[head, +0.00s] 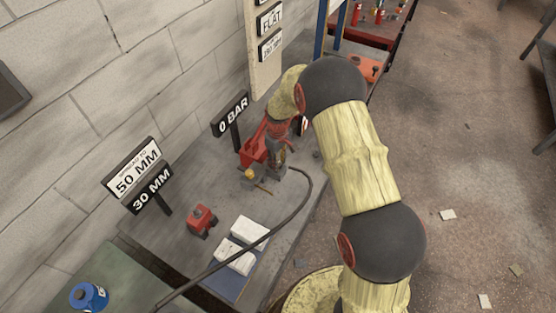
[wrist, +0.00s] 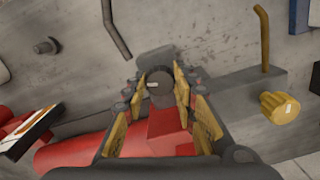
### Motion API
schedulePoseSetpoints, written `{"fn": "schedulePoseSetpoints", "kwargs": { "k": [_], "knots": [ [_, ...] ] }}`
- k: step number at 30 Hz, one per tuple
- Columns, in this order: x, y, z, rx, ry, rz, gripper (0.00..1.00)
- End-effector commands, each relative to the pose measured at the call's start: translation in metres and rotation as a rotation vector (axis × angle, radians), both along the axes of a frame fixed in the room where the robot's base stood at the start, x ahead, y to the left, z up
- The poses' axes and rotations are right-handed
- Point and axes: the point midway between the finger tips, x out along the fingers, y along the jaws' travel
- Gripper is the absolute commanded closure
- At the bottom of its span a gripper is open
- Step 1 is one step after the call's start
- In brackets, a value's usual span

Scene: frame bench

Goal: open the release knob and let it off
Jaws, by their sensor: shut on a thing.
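A dark round knob (wrist: 158,84) with a small white mark sits on a red body (wrist: 172,130) in the wrist view. My gripper (wrist: 161,92) has its yellow-padded fingers on both sides of this knob and is shut on it. In the head view my gripper (head: 282,150) reaches down to the red tool (head: 255,150) on the bench, and my arm partly hides the tool. A yellow knob (wrist: 283,107) with a white mark is on a grey block at the right of the wrist view, apart from my fingers. It also shows in the head view (head: 249,173).
A "0 BAR" sign (head: 231,114) stands behind the tool, and a "50 MM" and "30 MM" sign (head: 139,178) stands left. A black hose (head: 306,198) curves across the bench. A red block (head: 201,220) and white blocks (head: 235,257) are in front.

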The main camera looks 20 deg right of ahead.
Motion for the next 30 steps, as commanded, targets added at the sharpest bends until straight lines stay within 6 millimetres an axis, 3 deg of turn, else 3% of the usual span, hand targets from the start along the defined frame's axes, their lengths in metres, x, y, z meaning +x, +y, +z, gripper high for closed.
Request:
{"fn": "schedulePoseSetpoints", "kwargs": {
  "k": [11, 27, 28, 30],
  "knots": [
    [0.0014, -0.0005, 0.0010, 0.000, -0.004, 0.152, 0.98],
    [0.0016, -0.0005, 0.0007, 0.000, -0.004, 0.173, 0.98],
    [0.0016, -0.0005, 0.0007, 0.000, -0.004, 0.173, 0.71],
    [0.0015, -0.0005, 0.0007, 0.000, -0.004, 0.172, 0.67]
  ]
}}
